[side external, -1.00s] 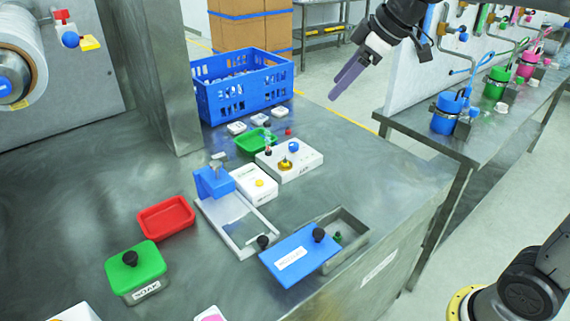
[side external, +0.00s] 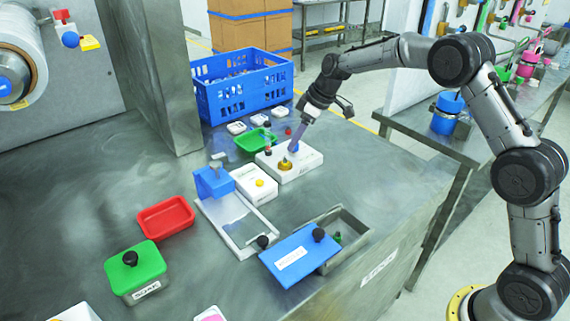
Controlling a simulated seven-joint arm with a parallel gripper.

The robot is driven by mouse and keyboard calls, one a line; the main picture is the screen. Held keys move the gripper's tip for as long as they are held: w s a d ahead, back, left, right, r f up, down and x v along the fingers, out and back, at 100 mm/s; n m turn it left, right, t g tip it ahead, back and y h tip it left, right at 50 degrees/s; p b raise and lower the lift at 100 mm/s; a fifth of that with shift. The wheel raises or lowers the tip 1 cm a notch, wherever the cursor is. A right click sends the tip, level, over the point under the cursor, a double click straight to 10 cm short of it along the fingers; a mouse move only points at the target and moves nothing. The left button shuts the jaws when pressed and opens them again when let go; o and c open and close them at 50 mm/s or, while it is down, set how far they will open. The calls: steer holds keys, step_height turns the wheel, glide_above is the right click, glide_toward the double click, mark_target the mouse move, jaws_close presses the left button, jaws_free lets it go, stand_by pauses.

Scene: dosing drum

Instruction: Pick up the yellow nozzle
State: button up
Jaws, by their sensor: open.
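A white block (side external: 300,167) stands on the steel table and carries several small fittings. A gold-yellow fitting (side external: 285,164), which looks like the yellow nozzle, sits upright on its top. My gripper (side external: 293,148) points down at the block with its fingertips just behind and above the yellow fitting, beside a small blue fitting that they largely hide. The gripper is open, and nothing can be seen held in it. Whether the fingertips touch anything cannot be told from this angle.
A white box with a yellow button (side external: 260,183) and a blue-headed stand (side external: 213,182) are left of the block. A green tray (side external: 254,141) and blue crate (side external: 243,84) lie behind. A grey bin with a blue lid (side external: 300,255) is in front. A red tray (side external: 166,218) stands left.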

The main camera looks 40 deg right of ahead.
mark_target(287, 162)
steer(key=x, duration=0.7)
steer(key=shift+s+a+f, duration=0.15)
steer(key=shift+s, duration=0.05)
jaws_close()
